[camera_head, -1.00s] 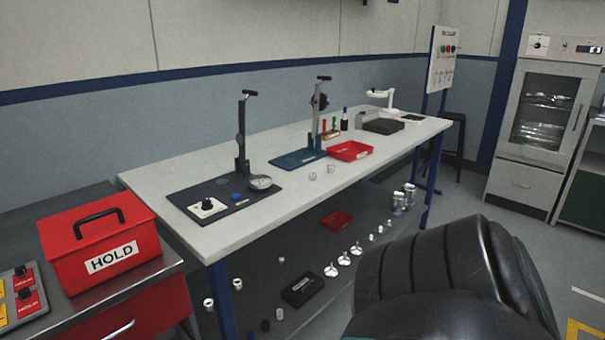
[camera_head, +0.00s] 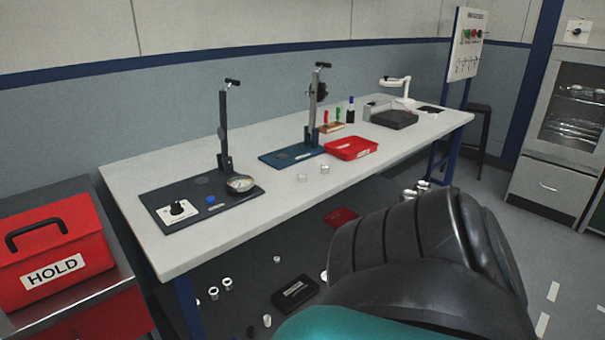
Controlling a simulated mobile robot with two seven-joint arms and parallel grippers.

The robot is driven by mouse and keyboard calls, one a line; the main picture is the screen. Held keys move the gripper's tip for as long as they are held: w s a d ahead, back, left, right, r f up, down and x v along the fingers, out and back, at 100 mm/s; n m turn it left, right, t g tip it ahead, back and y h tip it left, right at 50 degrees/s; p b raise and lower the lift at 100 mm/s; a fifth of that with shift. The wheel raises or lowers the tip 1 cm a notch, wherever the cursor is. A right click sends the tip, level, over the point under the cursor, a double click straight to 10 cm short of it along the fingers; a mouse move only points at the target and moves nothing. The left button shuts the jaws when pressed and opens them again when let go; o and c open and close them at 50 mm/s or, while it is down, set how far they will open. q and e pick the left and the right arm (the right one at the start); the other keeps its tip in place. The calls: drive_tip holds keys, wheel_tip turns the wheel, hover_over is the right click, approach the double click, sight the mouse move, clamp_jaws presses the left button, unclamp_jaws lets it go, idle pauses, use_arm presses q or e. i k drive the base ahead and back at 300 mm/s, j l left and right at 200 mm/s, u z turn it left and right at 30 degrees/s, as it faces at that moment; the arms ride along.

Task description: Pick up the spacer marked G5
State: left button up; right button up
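Two small pale rings that look like spacers stand on the white bench, one ring (camera_head: 302,178) and another ring (camera_head: 325,169), in front of the blue press plate. More small metal ring-like parts (camera_head: 227,284) lie below the bench. No G5 marking can be read on any of them at this size. A black padded arm link of mine fills the lower right of the view. Neither gripper shows.
The white bench (camera_head: 275,205) carries a dark-plate stand (camera_head: 224,130) with a dial, a blue-plate stand (camera_head: 313,105), a red tray (camera_head: 351,148) and a black box (camera_head: 394,119). A red HOLD box (camera_head: 50,250) sits at the left.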

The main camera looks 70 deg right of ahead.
sight(301, 178)
drive_tip(key=k+l, duration=0.1)
drive_tip(key=l, duration=0.25)
drive_tip(key=k+l, duration=0.1)
drive_tip(key=l, duration=0.25)
drive_tip(key=k+l+u, duration=0.1)
drive_tip(key=l, duration=0.25)
drive_tip(key=k+l, duration=0.1)
drive_tip(key=l, duration=0.3)
drive_tip(key=k+l, duration=0.1)
drive_tip(key=l, duration=0.25)
drive_tip(key=u, duration=0.05)
